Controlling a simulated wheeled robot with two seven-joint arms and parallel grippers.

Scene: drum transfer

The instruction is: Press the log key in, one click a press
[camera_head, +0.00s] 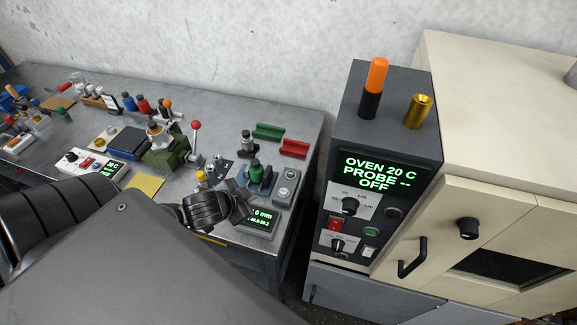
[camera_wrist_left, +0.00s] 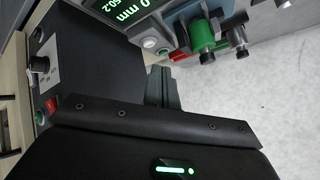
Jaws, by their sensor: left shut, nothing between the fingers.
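A grey gauge unit with a green-lit display (camera_head: 261,217) reading in mm stands at the bench's front right corner. Two round keys sit on its panel: a pale one (camera_head: 283,193) and one farther back (camera_head: 292,174). The wrist view shows a pale key (camera_wrist_left: 149,43) beside the display (camera_wrist_left: 122,10). I cannot read which is the log key. My left gripper (camera_head: 243,205) is shut and empty, over the unit and left of the keys in the head view. In the wrist view its fingertips (camera_wrist_left: 160,72) point toward the keys; contact cannot be told. My right gripper is out of view.
A green-topped part (camera_head: 255,170) stands just behind the unit. A red-knobbed lever (camera_head: 195,127) and green machine stand to the left. An oven cabinet (camera_head: 455,200) with a control panel rises at right, across a narrow gap. Green and red holders lie behind.

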